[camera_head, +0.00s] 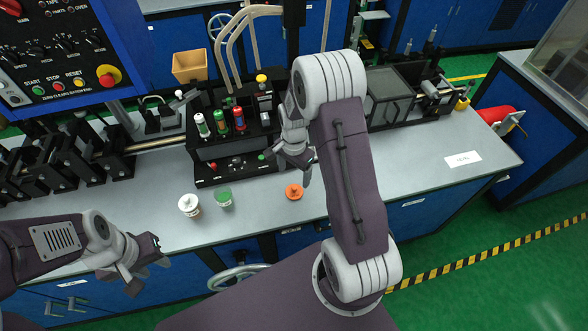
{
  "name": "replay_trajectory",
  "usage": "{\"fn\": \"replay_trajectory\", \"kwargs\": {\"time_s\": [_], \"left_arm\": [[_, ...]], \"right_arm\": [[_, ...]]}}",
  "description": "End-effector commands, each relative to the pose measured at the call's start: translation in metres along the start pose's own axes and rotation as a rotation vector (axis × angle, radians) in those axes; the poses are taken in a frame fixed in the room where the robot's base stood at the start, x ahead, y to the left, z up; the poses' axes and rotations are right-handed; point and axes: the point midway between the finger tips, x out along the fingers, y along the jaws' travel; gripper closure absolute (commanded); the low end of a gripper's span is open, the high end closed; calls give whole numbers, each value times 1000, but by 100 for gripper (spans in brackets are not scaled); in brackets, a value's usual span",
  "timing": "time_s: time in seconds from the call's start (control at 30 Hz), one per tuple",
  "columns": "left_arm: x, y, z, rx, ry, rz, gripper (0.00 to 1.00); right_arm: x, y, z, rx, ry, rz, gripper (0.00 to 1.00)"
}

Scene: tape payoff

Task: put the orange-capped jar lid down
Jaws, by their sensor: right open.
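The orange lid (294,192) lies on the grey bench top, near its front edge. I see no jar body under it. My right gripper (289,167) is above and just behind the lid in the picture, fingers apart and pointing down, with nothing between them. My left gripper (150,276) is at the lower left, in front of the bench edge, with its fingers apart and empty. A white-topped jar (189,205) and a green-topped jar (223,197) stand on the bench left of the lid.
A black machine box (237,155) with several coloured bottles stands behind the jars. Black rollers (75,150) are at left, and a grey bin (392,92) is at back right. The bench right of my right arm (430,160) is mostly clear.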

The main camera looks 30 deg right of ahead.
Motion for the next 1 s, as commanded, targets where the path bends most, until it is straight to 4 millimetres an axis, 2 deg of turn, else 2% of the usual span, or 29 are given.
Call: {"fn": "replay_trajectory", "kwargs": {"time_s": [0.13,0.37,0.47,0.6,0.7,0.8,1.0], "left_arm": [[3,0,0,0,0,0,64],[3,0,0,0,0,0,64],[2,0,0,0,0,0,64],[3,0,0,0,0,0,64],[3,0,0,0,0,0,64],[3,0,0,0,0,0,64],[3,0,0,0,0,0,64]], "right_arm": [[-24,0,0,0,1,-1,22],[-34,1,2,-17,0,-1,22],[-51,13,29,-238,11,-21,22],[-75,52,84,-754,46,-60,22],[-81,77,108,-1019,69,-73,22],[-82,88,118,-1139,81,-78,22],[-81,89,118,-1153,80,-77,22]]}}
